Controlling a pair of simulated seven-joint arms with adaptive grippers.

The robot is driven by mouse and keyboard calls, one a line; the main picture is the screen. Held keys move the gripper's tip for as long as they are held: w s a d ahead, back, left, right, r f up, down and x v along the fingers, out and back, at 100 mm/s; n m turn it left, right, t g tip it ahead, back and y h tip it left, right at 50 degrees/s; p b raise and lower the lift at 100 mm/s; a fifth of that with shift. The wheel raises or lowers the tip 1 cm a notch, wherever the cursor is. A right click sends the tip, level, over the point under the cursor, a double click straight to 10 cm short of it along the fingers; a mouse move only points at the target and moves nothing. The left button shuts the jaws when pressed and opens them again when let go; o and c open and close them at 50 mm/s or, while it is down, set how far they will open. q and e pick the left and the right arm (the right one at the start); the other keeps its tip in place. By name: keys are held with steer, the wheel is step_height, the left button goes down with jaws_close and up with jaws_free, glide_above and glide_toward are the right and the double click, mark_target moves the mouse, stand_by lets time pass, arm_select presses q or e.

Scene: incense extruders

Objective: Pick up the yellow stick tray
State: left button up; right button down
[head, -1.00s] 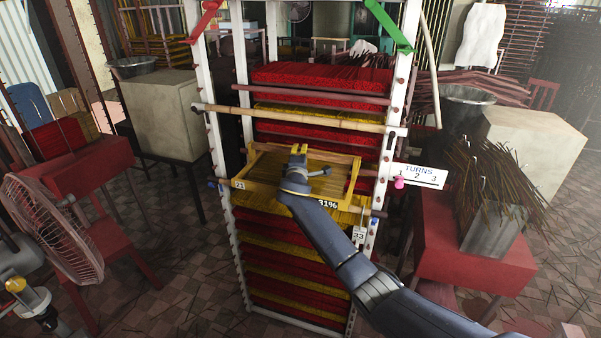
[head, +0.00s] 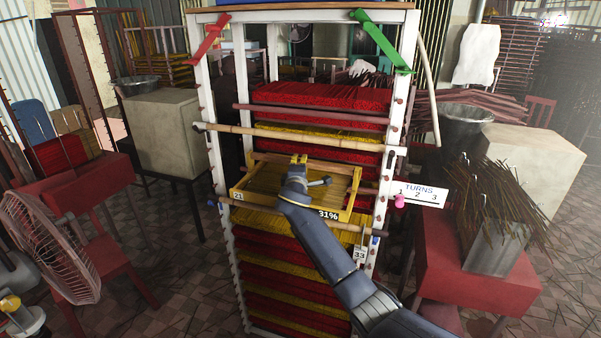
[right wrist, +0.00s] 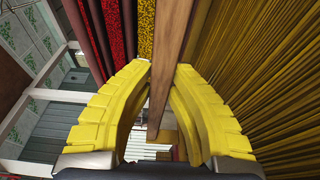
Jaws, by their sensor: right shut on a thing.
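The yellow stick tray (head: 234,196), a shallow yellow frame with a layer of sticks, sits in the middle of the white rack. Its front carries a "21" tag at left and a dark percent label at right. My right gripper (head: 297,160) reaches over it from the front and is shut on its far rim. In the right wrist view the yellow fingers (right wrist: 160,75) stand on both sides of a brown wooden rail (right wrist: 169,60), with the tray's sticks (right wrist: 255,80) to the right. My left gripper is not visible.
The white rack posts (head: 219,140) flank the tray closely. A bamboo pole (head: 290,133) crosses above it, with red stick layers (head: 320,97) behind. A "TURNS" sign (head: 420,192) is at right, a fan (head: 55,245) at left. More layers lie below.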

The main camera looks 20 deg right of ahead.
step_height(320, 180, up, 4)
steer(key=shift+f, duration=0.15)
steer(key=a+v, duration=0.2)
steer(key=v, duration=0.7)
steer(key=w+a+v, duration=0.1)
steer(key=a+v, duration=0.1)
steer(key=v, duration=0.8)
steer(key=shift+w+a, duration=0.2)
steer(key=shift+w, duration=0.15)
